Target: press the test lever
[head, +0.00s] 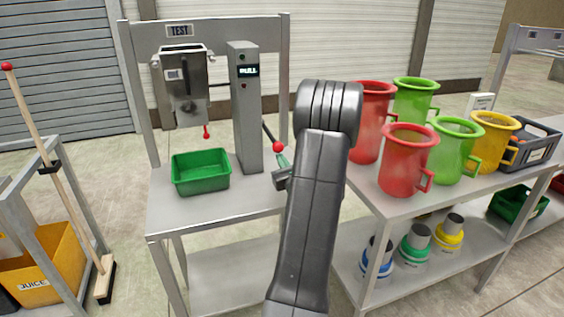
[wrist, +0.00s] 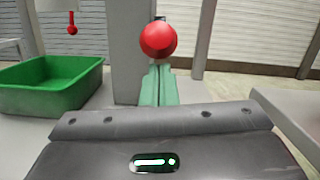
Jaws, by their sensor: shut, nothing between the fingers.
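The test lever is a dark rod ending in a red ball (head: 278,146), on the right side of a grey column (head: 246,110) whose small screen reads "PULL". My gripper (head: 282,160) has green fingers, pressed together and empty. Its tips are right at the ball, just below it in the head view. In the wrist view the red ball (wrist: 158,40) stands directly beyond the shut green fingers (wrist: 158,72). I cannot tell whether they touch. The rod is mostly hidden behind the ball there.
A green tray (head: 201,173) sits on the bench under a metal hopper (head: 183,90) with a small red-tipped lever, below a "TEST" sign (head: 180,31). Red, green and yellow jugs (head: 407,160) crowd the table at right. A broom (head: 60,175) leans at left.

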